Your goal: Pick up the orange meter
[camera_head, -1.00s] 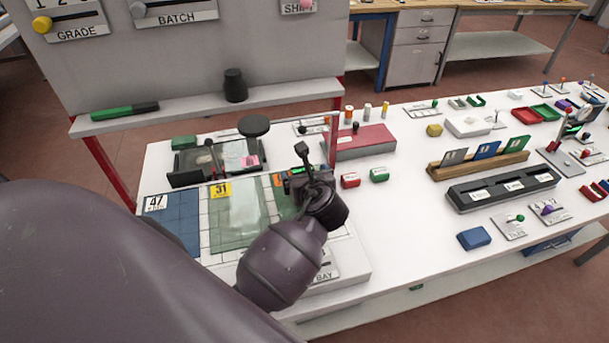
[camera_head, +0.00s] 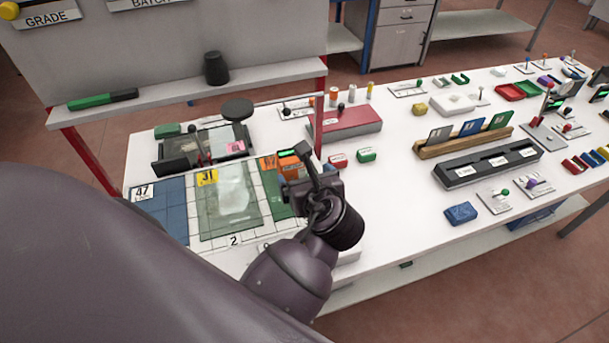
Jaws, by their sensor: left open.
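The orange meter (camera_head: 287,164) is a small orange block at the right end of the row of panels, beside an orange number tag. My left arm comes in from the left across the foreground. Its dark left gripper (camera_head: 302,170) is open, right at the meter's right side, and hides part of it. I cannot tell whether the fingers touch it or reach around it. My right gripper is not in view.
A red post (camera_head: 319,118) of the upright board stands just behind the gripper. Red and green blocks (camera_head: 366,155) lie to its right. Glass panels (camera_head: 229,197) lie to its left.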

